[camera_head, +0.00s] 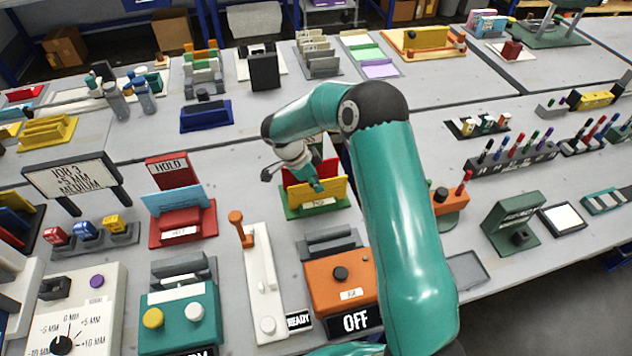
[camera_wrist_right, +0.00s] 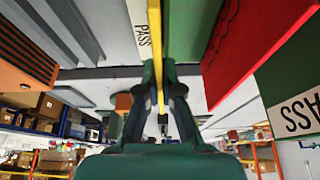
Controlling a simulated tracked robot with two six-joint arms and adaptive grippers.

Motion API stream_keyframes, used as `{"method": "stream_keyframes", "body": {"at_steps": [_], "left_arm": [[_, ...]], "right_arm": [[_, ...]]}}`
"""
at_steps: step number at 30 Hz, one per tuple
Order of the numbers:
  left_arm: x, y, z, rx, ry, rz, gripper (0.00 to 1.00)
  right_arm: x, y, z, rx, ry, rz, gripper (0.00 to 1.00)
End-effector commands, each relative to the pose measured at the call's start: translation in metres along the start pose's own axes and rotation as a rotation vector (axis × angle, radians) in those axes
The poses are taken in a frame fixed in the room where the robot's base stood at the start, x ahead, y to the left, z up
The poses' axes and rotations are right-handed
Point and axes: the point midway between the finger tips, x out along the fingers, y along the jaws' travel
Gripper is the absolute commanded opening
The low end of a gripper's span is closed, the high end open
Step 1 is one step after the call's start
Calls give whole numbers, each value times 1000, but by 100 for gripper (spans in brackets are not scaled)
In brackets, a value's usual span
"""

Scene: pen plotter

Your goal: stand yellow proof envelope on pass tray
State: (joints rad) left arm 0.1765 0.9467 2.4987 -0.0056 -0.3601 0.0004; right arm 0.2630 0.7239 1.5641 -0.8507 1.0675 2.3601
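The yellow proof envelope (camera_head: 330,191) stands upright on the green pass tray (camera_head: 310,211) in the head view, in front of a red panel. My right gripper (camera_head: 316,184) reaches down over it from behind my teal arm. In the right wrist view the envelope (camera_wrist_right: 155,35) appears edge-on as a thin yellow strip between the fingertips (camera_wrist_right: 159,75), which look closed on it. A PASS label (camera_wrist_right: 300,112) and a green panel show there beside it. The envelope's lower edge against the tray is hard to make out. My left gripper is not in view.
A red HOLD stand (camera_head: 172,169) with a blue envelope (camera_head: 180,199) is to the left. An orange box (camera_head: 340,289) with an OFF sign and a white lever unit (camera_head: 263,285) stand in front. A green stamp-like stand (camera_head: 513,222) is at right.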

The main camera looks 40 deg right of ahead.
Motion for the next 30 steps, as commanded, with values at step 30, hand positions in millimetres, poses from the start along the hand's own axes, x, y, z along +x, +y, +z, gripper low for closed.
{"method": "stream_keyframes", "body": {"at_steps": [30], "left_arm": [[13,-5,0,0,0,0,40]], "right_arm": [[-32,-2,2,0,-2,-7,31]]}}
